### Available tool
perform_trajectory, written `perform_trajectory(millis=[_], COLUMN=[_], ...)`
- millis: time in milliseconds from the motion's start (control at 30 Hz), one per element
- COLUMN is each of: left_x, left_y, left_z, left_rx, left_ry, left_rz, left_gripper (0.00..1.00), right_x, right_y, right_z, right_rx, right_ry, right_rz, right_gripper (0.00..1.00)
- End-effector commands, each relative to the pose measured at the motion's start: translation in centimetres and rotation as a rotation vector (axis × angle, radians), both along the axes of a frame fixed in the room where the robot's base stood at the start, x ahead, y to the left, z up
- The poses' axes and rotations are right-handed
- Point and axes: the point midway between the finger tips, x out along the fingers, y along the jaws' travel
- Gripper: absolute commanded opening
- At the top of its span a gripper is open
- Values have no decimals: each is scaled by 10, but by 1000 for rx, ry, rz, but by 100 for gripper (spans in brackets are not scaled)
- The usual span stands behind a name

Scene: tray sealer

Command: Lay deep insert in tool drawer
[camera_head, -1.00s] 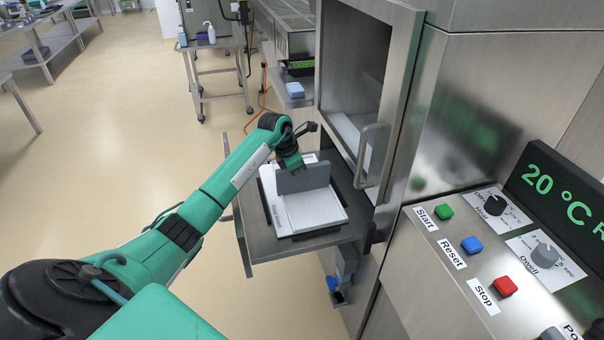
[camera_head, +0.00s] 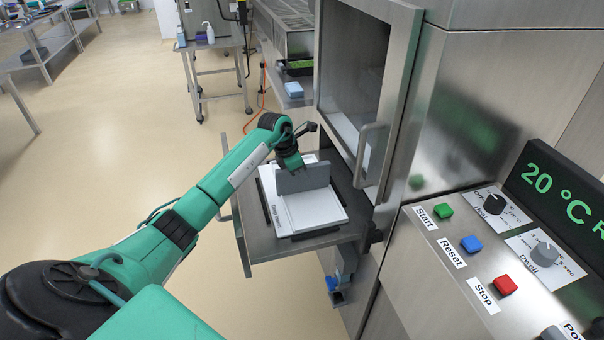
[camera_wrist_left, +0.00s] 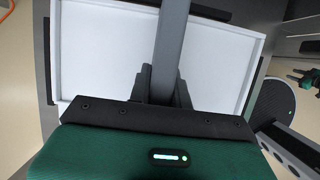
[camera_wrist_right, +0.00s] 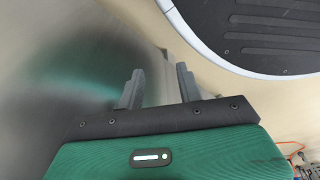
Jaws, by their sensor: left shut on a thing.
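The deep insert (camera_head: 318,207) is a white flat block with a raised edge and a grey upright plate-like handle (camera_head: 303,178). It lies in the pulled-out tool drawer (camera_head: 270,249), between dark strips on the drawer floor. My left gripper (camera_head: 292,168) is over the insert and shut on the grey handle. In the left wrist view the handle (camera_wrist_left: 171,45) runs between the fingers, with the white insert (camera_wrist_left: 105,50) below it. My right gripper (camera_wrist_right: 160,88) shows only in the right wrist view; its fingers stand apart with nothing between them.
The sealer's door frame with a handle (camera_head: 368,155) stands just right of the drawer. The control panel with Start (camera_head: 443,211), Reset and Stop buttons is at the right front. A steel cart (camera_head: 215,70) stands behind. Floor left of the drawer is free.

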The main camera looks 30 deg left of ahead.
Motion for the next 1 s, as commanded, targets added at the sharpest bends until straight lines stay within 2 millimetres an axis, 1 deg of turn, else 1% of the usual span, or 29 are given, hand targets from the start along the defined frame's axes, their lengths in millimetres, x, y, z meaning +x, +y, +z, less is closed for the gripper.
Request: perform_trajectory(millis=[367,400,467,500,700,800,1000], left_x=[1,1,1,1,0,0,0], left_y=[0,0,0,0,0,0,0], left_z=[0,0,0,0,-1,-2,-2], left_rx=[-2,-1,-1,-1,-1,0,0], left_ry=[-4,-3,-3,-3,-2,1,0], left_rz=[0,0,0,0,0,0,0], left_gripper=[0,26,38,45,45,31,31], right_x=[0,0,0,0,0,0,-1], right_y=[0,0,0,0,0,0,0], right_z=[-1,-1,-1,-1,-1,-1,-1], right_rx=[0,0,0,0,0,0,0], right_ry=[1,1,1,1,1,1,1], right_rz=[0,0,0,0,-1,-1,-1], right_gripper=[36,36,36,36,36,36,36])
